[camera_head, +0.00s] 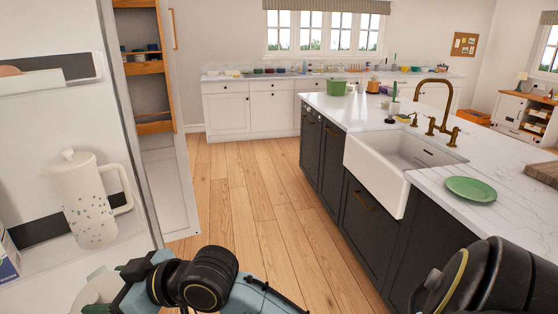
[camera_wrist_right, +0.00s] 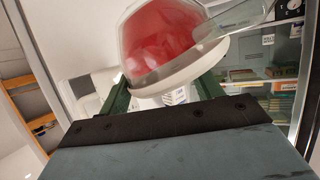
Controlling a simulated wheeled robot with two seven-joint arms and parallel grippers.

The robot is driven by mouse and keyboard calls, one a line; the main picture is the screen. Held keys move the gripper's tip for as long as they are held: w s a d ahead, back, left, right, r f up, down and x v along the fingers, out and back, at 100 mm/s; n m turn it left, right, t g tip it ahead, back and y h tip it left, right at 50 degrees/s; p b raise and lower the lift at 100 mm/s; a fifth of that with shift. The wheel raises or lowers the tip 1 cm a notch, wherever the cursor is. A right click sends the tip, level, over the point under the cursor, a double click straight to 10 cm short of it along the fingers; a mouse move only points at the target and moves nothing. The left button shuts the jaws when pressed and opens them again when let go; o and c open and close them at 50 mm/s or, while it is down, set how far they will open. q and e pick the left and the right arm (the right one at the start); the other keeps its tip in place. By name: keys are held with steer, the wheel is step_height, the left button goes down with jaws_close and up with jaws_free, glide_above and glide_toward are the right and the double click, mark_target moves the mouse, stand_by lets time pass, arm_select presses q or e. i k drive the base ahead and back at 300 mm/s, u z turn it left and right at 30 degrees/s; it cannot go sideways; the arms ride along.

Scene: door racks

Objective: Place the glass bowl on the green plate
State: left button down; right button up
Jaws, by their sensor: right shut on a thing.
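The green plate (camera_head: 470,189) lies empty on the white marble island top, right of the sink. My right gripper (camera_head: 98,290) is at the lower left of the head view, beside the white door shelf and far from the plate. In the right wrist view its green fingers (camera_wrist_right: 162,95) are on either side of the pale base of a clear, rounded glass bowl (camera_wrist_right: 165,45), with red showing in or through it. The gripper is shut on this bowl. In the head view the bowl is mostly hidden by the wrist. My left gripper is not in view.
A white speckled pitcher (camera_head: 92,200) stands on the shelf close to my right gripper. The sink (camera_head: 395,160) and brass faucet (camera_head: 440,115) are left of and behind the plate. A wooden board (camera_head: 545,172) lies to its right. The wooden floor (camera_head: 235,190) between is clear.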

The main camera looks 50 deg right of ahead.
mark_target(468, 191)
steer(key=z, duration=2.1)
steer(key=i, duration=2.7)
steer(key=z, duration=1.6)
